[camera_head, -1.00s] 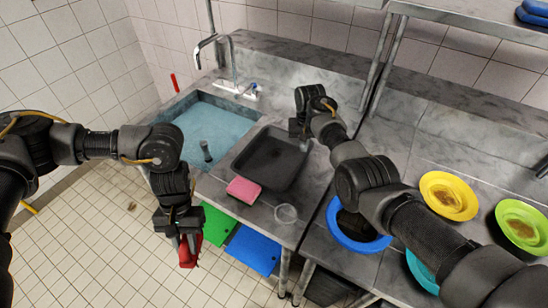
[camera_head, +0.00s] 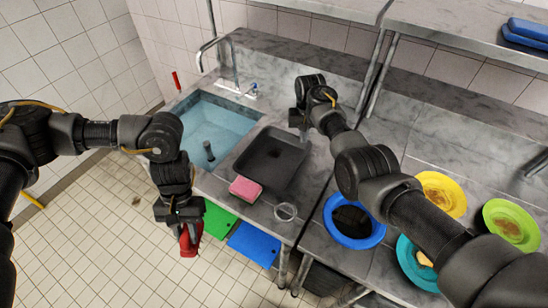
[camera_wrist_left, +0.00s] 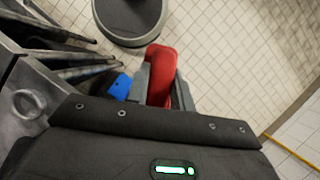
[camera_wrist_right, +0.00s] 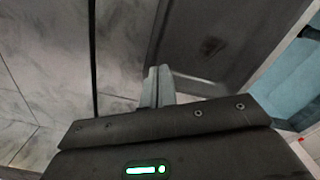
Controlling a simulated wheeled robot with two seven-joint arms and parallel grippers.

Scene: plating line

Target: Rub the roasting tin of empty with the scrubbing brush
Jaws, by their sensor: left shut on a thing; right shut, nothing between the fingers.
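The black roasting tin (camera_head: 270,160) lies flat on the metal counter, right of the sink. The right wrist view shows its wall and a dark smudge (camera_wrist_right: 210,46) on its floor. My left gripper (camera_head: 190,232) is over the floor in front of the counter, shut on a red object that I take for the scrubbing brush (camera_head: 192,248). The left wrist view shows the brush (camera_wrist_left: 162,65) between the fingers; its bristles cannot be made out. My right gripper (camera_wrist_right: 157,85) is shut and empty above the counter by the tin's far right edge.
A sink (camera_head: 215,125) with bluish water is left of the tin. A pink sponge (camera_head: 245,188) and a clear cup (camera_head: 286,212) lie near the counter's front edge.

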